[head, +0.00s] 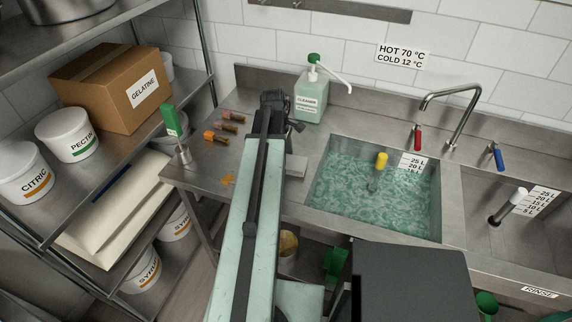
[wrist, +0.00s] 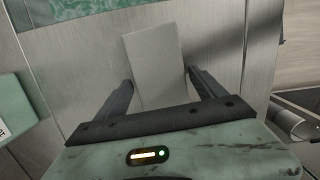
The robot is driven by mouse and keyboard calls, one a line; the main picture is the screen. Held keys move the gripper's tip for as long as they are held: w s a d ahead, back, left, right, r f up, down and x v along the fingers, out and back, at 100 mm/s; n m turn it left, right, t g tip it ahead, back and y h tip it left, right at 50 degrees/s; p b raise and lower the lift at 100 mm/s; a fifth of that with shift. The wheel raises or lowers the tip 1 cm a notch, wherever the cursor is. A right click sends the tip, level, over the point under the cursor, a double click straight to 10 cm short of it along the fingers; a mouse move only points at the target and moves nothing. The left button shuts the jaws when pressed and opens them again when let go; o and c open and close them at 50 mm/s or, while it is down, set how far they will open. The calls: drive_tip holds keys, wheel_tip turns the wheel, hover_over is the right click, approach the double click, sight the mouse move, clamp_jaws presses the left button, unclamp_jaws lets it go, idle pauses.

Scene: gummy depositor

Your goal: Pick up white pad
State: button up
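The white pad (wrist: 153,58) is a flat, pale grey-white rectangle on the steel counter. In the wrist view it lies ahead of my gripper (wrist: 161,80), framed between the two dark fingers. The fingers are apart, with a visible gap on each side of the pad, and nothing is held. I cannot tell how high the fingertips are above the counter. In the head view the pad (head: 296,168) shows just right of my arm, by the left edge of the sink; its left part may be hidden by the arm. My fingers are not clear there.
A water-filled sink (head: 325,195) with a yellow-handled tool (head: 380,162) is right of the pad. A green cleaner bottle (head: 311,97) stands behind it. Shelves hold tubs and a box (head: 117,87).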

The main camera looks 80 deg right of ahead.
drive_tip(key=c, duration=1)
drive_tip(key=shift+o, duration=0.2)
drive_tip(key=shift+r, duration=0.1)
wheel_tip(320, 180, up, 10)
drive_tip(key=p, duration=1)
